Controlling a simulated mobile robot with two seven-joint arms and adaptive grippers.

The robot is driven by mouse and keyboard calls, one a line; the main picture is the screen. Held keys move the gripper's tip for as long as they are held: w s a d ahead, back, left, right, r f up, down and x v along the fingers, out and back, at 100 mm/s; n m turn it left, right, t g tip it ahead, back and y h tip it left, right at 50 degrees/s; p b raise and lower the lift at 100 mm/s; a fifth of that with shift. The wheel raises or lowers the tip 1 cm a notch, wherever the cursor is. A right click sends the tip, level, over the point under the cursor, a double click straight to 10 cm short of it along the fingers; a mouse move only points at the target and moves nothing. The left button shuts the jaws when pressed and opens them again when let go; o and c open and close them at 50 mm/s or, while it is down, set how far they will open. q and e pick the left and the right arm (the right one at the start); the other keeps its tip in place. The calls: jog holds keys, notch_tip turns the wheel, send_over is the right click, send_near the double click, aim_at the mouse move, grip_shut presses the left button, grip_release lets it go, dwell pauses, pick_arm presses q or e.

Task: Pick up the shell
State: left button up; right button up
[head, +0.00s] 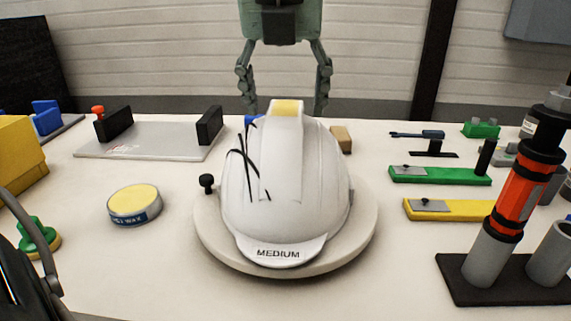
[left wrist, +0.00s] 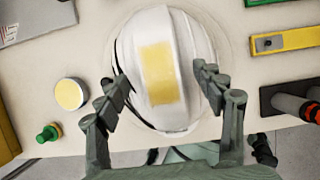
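The shell is a white helmet (head: 285,185) with a yellow patch on its crown and "MEDIUM" on its brim. It sits upright on a round pale base (head: 215,245) in the middle of the table. Thin black lines run over its left side. My left gripper (head: 283,105) hangs above the crown with fingers spread, empty. In the left wrist view the fingers of the left gripper (left wrist: 163,85) appear on either side of the helmet (left wrist: 180,115). Contact is not visible. My right gripper is not in view.
A yellow-topped wax tin (head: 134,204) and a green knob (head: 37,236) stand left. A tray with black end blocks (head: 150,140) lies behind. Green (head: 440,175) and yellow (head: 450,210) tools lie right. An orange-black tool (head: 517,190) stands upright in a holder at front right.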

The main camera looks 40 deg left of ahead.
pick_arm(q)
jog(key=shift+r, duration=0.1)
grip_shut()
dwell(0.3)
